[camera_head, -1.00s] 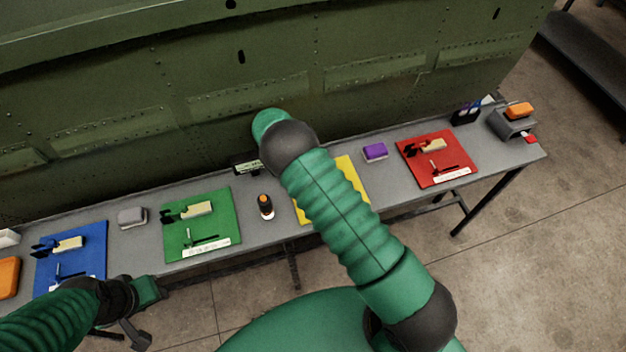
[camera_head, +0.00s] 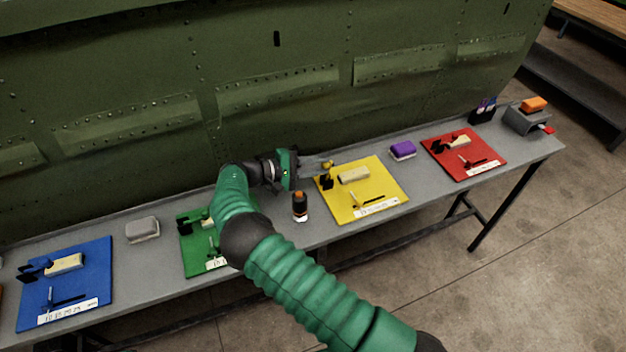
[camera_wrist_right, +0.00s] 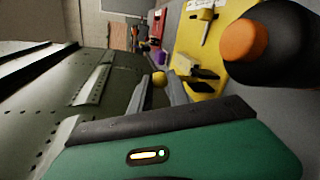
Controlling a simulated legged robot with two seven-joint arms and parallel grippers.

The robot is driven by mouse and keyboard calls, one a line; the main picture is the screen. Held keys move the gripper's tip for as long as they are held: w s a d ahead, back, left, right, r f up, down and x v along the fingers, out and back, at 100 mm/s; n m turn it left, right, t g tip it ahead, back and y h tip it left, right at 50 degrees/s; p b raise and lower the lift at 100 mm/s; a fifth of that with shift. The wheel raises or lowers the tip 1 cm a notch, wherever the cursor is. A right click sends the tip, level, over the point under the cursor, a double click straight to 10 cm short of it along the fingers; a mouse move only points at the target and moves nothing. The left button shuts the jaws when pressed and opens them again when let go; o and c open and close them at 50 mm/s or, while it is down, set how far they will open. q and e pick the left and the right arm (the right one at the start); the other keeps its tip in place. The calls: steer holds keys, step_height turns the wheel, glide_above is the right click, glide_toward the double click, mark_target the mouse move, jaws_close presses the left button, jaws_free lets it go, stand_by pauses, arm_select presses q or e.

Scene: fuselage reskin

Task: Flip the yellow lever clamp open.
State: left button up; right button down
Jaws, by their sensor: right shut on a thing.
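The yellow board (camera_head: 388,185) lies on the bench with a cream block and a thin black tool on it. The yellow lever clamp (camera_head: 326,183) is at its left edge, with a dark base and a yellow knob (camera_head: 327,165) above it. My right gripper (camera_head: 322,164) reaches in from the left, its fingers shut on the lever at the knob. In the right wrist view the yellow knob (camera_wrist_right: 159,78) shows between the two fingertips. The fingers hide part of the lever, so its exact angle is unclear. My left gripper is out of view.
A dark bottle with an orange cap (camera_head: 300,206) stands close to the right forearm. A purple-topped block (camera_head: 402,150) and a red board (camera_head: 480,160) are to the right. Green (camera_head: 195,255) and blue (camera_head: 90,265) boards are to the left. The green fuselage wall (camera_head: 290,60) rises behind.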

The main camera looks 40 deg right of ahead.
steer(key=shift+w+d+f+h+b, duration=0.1)
steer(key=shift+d+f+h+b, duration=0.1)
steer(key=shift+f+h+b, duration=0.6)
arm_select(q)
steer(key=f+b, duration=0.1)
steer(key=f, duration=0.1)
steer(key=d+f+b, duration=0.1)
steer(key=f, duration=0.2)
arm_select(e)
steer(key=shift+w+a+r+g+h, duration=0.1)
steer(key=shift+a+r+g+h, duration=0.3)
steer(key=shift+a, duration=0.3)
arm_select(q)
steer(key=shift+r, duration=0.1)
arm_select(e)
steer(key=shift+d, duration=0.1)
steer(key=c, duration=1.3)
jaws_free()
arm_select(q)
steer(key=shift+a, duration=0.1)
arm_select(e)
steer(key=shift+o, duration=0.2)
